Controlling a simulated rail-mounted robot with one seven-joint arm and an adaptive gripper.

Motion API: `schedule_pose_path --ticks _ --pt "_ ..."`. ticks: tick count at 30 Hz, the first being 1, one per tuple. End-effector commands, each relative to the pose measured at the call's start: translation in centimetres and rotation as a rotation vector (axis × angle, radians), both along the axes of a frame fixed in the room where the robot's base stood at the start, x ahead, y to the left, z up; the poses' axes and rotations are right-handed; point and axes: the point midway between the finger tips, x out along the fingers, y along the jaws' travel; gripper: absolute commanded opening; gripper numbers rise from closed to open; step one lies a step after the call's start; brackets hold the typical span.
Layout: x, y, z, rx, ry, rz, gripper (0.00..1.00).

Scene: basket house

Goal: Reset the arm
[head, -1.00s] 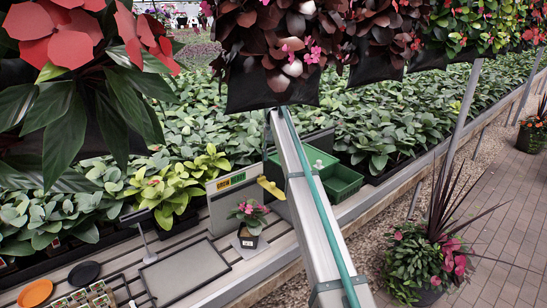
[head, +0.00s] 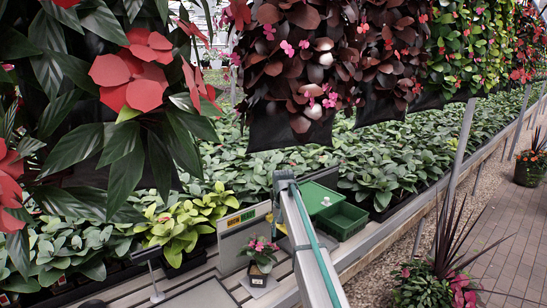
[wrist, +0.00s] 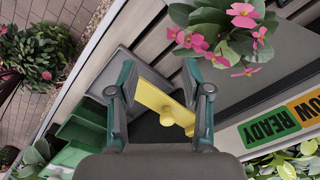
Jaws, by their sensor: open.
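My gripper (wrist: 158,88) shows in the wrist view with its two dark green and grey fingers spread apart. Nothing is held between them. Beyond the fingers, a yellow piece with a round knob (wrist: 163,104) lies over a dark surface; the gap between it and the fingertips is hard to judge.
A pink-flowered potted plant (head: 262,254) stands on the slatted bench beside a READY sign panel (head: 243,238). Green bins (head: 342,221) are behind it at the right. Hanging planters (head: 290,80) fill the top. A paved path (head: 490,230) lies at the right.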

Motion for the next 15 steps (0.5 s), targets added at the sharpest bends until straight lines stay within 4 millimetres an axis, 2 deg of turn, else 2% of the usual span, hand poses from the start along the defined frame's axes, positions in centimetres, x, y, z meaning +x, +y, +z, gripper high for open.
schedule_pose_path --ticks 1,5,9,11,15 --pt "-2.3 -1.1 -2.3 -0.002 0.005 0.000 0.49" --pt "-7.4 -3.6 -8.1 -0.002 0.006 0.011 0.49" --pt "-14.2 -6.5 -14.5 -0.001 0.005 0.025 0.49" --pt "-17.4 -7.7 -16.9 -0.001 0.005 0.032 0.49" --pt "-24.9 -10.1 -21.7 0.000 0.004 0.047 0.49"
